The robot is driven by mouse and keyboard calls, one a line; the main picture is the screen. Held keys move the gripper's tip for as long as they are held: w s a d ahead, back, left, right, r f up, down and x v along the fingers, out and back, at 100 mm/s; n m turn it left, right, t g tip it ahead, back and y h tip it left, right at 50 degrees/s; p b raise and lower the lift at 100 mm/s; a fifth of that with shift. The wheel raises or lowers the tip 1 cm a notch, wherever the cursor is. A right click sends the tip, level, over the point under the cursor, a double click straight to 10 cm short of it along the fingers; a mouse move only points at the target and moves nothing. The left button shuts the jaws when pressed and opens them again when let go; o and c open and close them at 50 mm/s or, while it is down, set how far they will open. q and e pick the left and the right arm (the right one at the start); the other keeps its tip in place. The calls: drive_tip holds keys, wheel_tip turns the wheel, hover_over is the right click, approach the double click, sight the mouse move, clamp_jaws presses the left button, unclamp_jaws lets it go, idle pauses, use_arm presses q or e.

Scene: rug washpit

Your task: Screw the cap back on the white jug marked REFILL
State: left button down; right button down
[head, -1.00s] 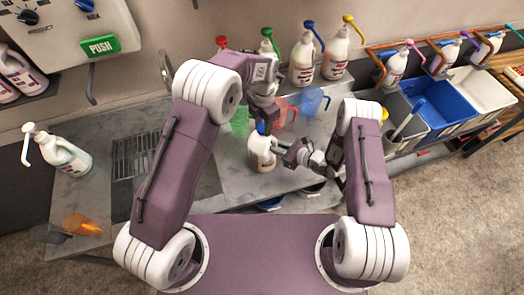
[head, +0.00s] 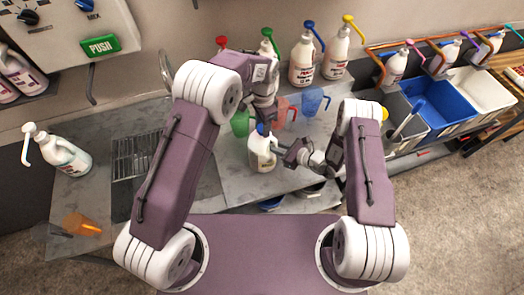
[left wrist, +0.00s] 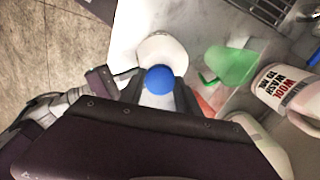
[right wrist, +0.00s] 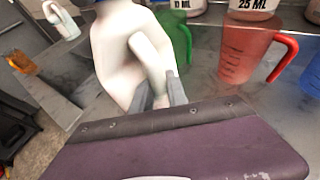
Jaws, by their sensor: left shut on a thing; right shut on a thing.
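The white jug (head: 262,154) stands upright near the front edge of the grey bench; its marking is not legible. The blue cap (left wrist: 160,79) is between the fingers of my left gripper (left wrist: 160,90), directly over the jug's top. The cap also shows in the head view (head: 260,129) at the jug's mouth; I cannot tell whether it is seated on the neck. My right gripper (right wrist: 160,97) is shut on the jug's handle (right wrist: 150,62), at the jug's right side in the head view.
Green (head: 239,122), red (head: 280,106) and blue (head: 311,101) measuring jugs stand just behind. Pump bottles (head: 306,62) line the back. A pump bottle (head: 66,155) and an orange measuring jug (head: 82,224) are at the left, beyond a drain grate (head: 135,155). Bins (head: 440,100) stand right.

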use_arm(q)
drive_tip(key=m, duration=1.5)
drive_tip(key=c, duration=0.8)
unclamp_jaws()
wheel_tip(320, 180, up, 12)
use_arm(e)
drive_tip(key=c, duration=1.2)
unclamp_jaws()
drive_tip(key=shift+c, duration=0.2)
